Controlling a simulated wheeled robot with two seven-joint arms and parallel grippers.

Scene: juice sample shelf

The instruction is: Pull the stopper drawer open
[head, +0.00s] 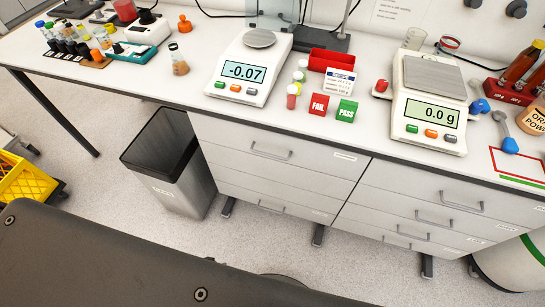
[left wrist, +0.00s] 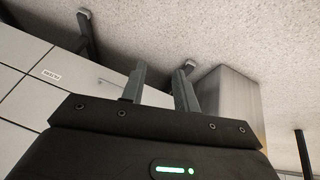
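The drawers sit under the bench in two white units. The left unit has an upper drawer (head: 310,165) with a bar handle (head: 270,153) and a lower handle (head: 270,207). The right unit has several handles, the top one (head: 462,207) at the right. All fronts look flush and closed. My right gripper is not in view.
A dark-rimmed waste bin (head: 175,165) stands on the floor left of the drawers; its side also shows in the left wrist view (left wrist: 235,100). A yellow crate (head: 22,183) is at far left. Balances, bottles and blocks crowd the bench top (head: 150,90). Floor before the drawers is clear.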

